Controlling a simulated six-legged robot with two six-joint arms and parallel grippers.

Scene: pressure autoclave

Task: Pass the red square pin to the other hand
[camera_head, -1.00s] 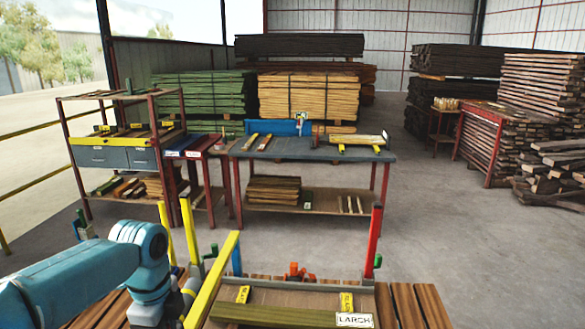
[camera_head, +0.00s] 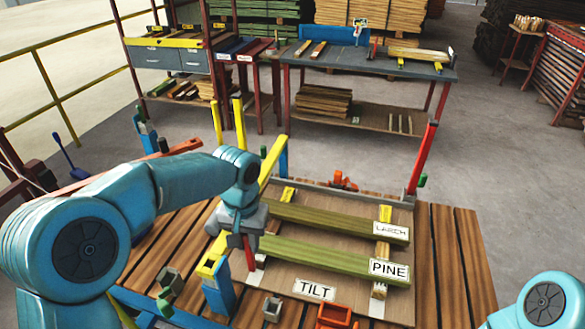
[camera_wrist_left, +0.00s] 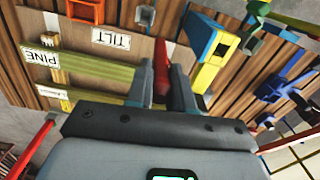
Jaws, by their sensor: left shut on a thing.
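My left gripper (camera_head: 240,225) is over the left side of the work board, pointing down. It is shut on the red square pin (camera_head: 250,254), which hangs below the fingers. In the left wrist view the red pin (camera_wrist_left: 174,62) runs up between the two fingers of the left gripper (camera_wrist_left: 165,85). The pin's gripped part is partly hidden by the fingers. Only a blue joint of my right arm shows at the lower right of the head view; the right gripper is out of view.
The work board (camera_head: 310,260) carries greenish boards labelled LARCH (camera_head: 391,232) and PINE (camera_head: 389,269) and a TILT label (camera_head: 315,289). A yellow-and-blue post (camera_head: 217,285) stands close to the left gripper. A tall red post (camera_head: 424,155) rises at the right.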

